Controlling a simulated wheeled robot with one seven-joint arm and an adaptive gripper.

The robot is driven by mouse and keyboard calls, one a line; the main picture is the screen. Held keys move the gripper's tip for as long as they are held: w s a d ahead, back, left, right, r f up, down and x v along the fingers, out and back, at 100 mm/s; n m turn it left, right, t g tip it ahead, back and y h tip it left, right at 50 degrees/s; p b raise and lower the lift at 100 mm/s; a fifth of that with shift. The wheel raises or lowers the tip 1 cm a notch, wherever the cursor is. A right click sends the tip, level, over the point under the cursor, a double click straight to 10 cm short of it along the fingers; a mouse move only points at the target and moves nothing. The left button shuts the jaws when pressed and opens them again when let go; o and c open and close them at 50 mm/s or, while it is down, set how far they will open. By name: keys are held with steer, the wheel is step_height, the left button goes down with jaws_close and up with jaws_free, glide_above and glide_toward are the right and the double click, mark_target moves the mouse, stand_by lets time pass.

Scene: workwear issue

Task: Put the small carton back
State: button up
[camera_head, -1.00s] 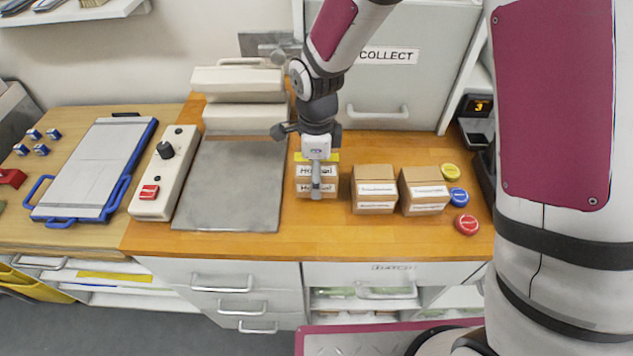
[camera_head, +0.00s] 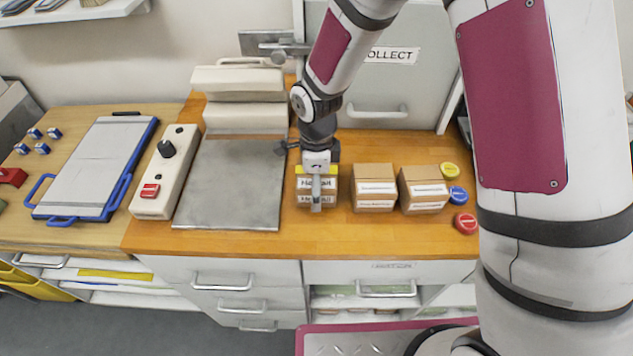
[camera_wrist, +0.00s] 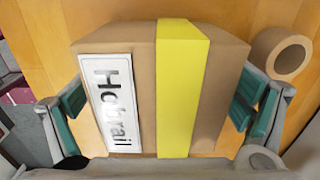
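A small brown carton with a yellow band and a white label (camera_head: 302,184) is on the wooden counter's middle, right of the grey plate. It fills the middle of the wrist view (camera_wrist: 222,90). My gripper (camera_head: 317,192) comes down over it from above. In the wrist view its teal finger pads lie against the carton's left and right sides, so my gripper is shut on it. The carton looks level. I cannot tell whether its underside touches the counter. Two other brown cartons stand to its right, a middle one (camera_head: 374,178) and a right one (camera_head: 424,183).
Yellow (camera_head: 449,171), blue (camera_head: 458,195) and red (camera_head: 466,223) discs lie right of the cartons. A grey plate (camera_head: 235,185) and a control box with a red switch (camera_head: 165,172) are to the left. A brown roll (camera_wrist: 283,60) lies beside the carton. The counter's front strip is clear.

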step_height(320, 180, up, 11)
steer(key=shift+r+b, duration=0.15)
steer(key=shift+b, duration=0.25)
steer(key=shift+r, duration=0.55)
steer(key=shift+d+r, duration=0.25)
steer(key=shift+r, duration=0.1)
steer(key=s+d+r+n+t, duration=0.1)
steer(key=s+d+r+n, duration=0.35)
steer(key=d+r, duration=0.2)
steer(key=s+d+r+n+t, duration=0.2)
steer(key=s+d+r+n, duration=0.1)
steer(key=d+r+n, duration=0.3)
steer(key=s+d+r+n+t, duration=0.1)
steer(key=s+d+r+n, duration=0.1)
steer(key=s+n, duration=0.2)
steer(key=s+d+r+n+t, duration=0.1)
steer(key=s+d+r+n, duration=0.2)
steer(key=s, duration=0.3)
steer(key=shift+s+n, duration=0.35)
steer(key=shift+n, duration=0.1)
steer(key=shift+d, duration=0.1)
